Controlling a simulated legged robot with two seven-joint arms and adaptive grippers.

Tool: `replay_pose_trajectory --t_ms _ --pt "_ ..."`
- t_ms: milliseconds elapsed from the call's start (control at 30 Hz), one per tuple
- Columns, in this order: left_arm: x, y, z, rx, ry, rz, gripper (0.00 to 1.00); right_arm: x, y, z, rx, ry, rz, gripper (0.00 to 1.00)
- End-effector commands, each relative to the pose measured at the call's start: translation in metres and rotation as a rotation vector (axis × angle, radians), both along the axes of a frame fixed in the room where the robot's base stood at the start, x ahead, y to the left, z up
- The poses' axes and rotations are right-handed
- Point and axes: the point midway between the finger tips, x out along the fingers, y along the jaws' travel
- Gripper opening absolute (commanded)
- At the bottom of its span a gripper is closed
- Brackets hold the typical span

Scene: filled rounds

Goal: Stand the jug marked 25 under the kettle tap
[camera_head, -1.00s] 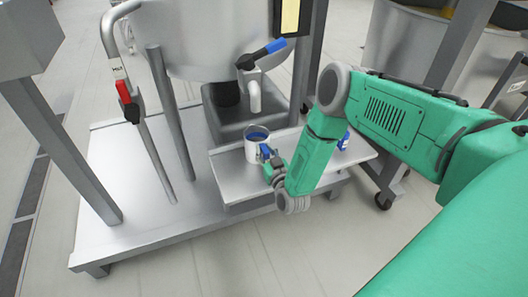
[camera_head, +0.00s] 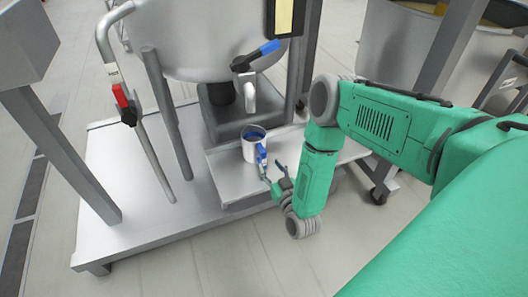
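A pale jug (camera_head: 249,152) with blue inside and a blue handle (camera_head: 261,154) stands upright on the steel shelf (camera_head: 231,184) in the head view. Its marking cannot be read. The kettle tap (camera_head: 250,98) has a downturned spout and a blue lever (camera_head: 262,52); the jug stands below the spout. My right gripper (camera_head: 272,174) is just in front of the handle, to the lower right. Its fingers are apart and look empty. My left gripper is not in view.
The steel kettle (camera_head: 200,40) stands above a platform (camera_head: 130,200) with upright legs. A bent pipe with a red handle (camera_head: 125,105) stands at left. My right arm hides the shelf's right part. Shelf left of the jug is bare.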

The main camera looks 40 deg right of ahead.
Motion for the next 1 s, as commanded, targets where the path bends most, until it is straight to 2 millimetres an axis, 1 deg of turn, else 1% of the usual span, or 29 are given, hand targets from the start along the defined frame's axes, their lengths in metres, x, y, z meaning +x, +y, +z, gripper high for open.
replay_pose_trajectory --t_ms 33,100,200,367,433,467,567,633,667,700,767,800,867,900,1000 --pt "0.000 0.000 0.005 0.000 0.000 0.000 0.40 -0.010 0.003 0.001 0.000 0.003 0.001 0.38" --pt "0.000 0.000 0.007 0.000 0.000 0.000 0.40 -0.020 0.005 0.001 0.000 0.003 0.001 0.38" --pt "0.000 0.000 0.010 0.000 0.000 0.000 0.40 -0.030 0.008 0.001 -0.001 0.001 0.001 0.38" --pt "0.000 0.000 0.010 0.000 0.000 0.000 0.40 -0.036 0.009 0.000 0.000 0.001 0.001 0.38" --pt "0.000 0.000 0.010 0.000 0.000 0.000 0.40 -0.036 0.014 -0.001 0.009 0.019 0.011 0.38" --pt "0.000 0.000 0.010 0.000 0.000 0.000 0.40 -0.036 0.019 -0.003 0.019 0.040 0.023 0.38" --pt "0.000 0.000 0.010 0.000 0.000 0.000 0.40 -0.040 0.049 -0.013 0.076 0.191 0.099 0.38" --pt "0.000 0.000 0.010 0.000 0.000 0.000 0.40 -0.054 0.077 -0.022 0.123 0.369 0.175 0.38" --pt "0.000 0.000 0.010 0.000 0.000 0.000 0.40 -0.065 0.089 -0.026 0.140 0.458 0.208 0.38" --pt "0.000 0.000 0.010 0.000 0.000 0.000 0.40 -0.083 0.102 -0.030 0.158 0.584 0.245 0.38" --pt "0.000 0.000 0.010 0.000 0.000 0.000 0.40 -0.115 0.114 -0.032 0.172 0.772 0.289 0.38" --pt "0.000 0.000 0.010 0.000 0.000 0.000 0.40 -0.140 0.117 -0.032 0.172 0.894 0.304 0.38" --pt "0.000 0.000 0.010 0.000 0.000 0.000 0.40 -0.178 0.115 -0.026 0.168 1.064 0.310 0.38" --pt "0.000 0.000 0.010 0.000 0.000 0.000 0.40 -0.202 0.111 -0.021 0.162 1.166 0.303 0.38" --pt "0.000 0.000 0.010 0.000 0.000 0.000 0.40 -0.250 0.097 -0.005 0.145 1.360 0.271 0.38"
